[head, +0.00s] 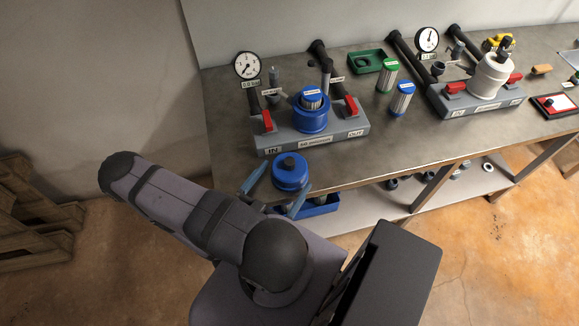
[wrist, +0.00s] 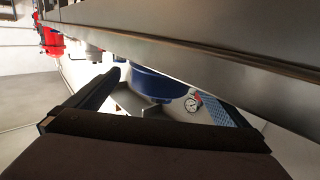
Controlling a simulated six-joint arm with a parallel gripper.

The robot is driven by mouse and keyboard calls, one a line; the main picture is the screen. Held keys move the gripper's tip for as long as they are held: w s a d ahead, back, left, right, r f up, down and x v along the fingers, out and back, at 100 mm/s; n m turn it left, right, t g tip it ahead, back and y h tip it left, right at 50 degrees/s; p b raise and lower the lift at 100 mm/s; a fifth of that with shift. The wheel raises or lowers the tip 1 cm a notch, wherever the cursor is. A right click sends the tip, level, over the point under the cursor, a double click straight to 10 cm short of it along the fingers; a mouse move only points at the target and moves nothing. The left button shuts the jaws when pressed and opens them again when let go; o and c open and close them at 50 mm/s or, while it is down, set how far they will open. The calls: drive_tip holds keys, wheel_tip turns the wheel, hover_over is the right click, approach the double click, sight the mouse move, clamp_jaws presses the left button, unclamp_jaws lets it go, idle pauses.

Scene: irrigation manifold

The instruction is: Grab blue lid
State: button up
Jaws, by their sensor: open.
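The blue lid (head: 291,172), round with a dark knob on top, shows at the front edge of the bench in the head view. My gripper (head: 279,184) is open, with one finger at the lid's left and the other at its lower right. Whether the fingers touch the lid cannot be told. In the wrist view a round blue object (wrist: 158,84), seemingly the lid, shows between my spread fingers, partly cut off by a bench-like edge. The blue filter housing (head: 311,118) stands open on the near manifold, with a white cartridge (head: 311,97) in it.
The near manifold (head: 318,139) has red-handled valves and a pressure gauge (head: 247,65). Green (head: 387,74) and blue-capped (head: 402,98) cartridges stand to its right, a green tray (head: 369,61) behind. A second manifold (head: 476,104) is farther right. A blue bin (head: 320,206) sits below the bench top.

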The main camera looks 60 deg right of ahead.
sight(290, 170)
drive_tip(key=shift+w+d+f+p, duration=0.1)
drive_tip(key=shift+d+p, duration=0.65)
drive_tip(key=shift+d, duration=1.4)
drive_tip(key=c, duration=1.2)
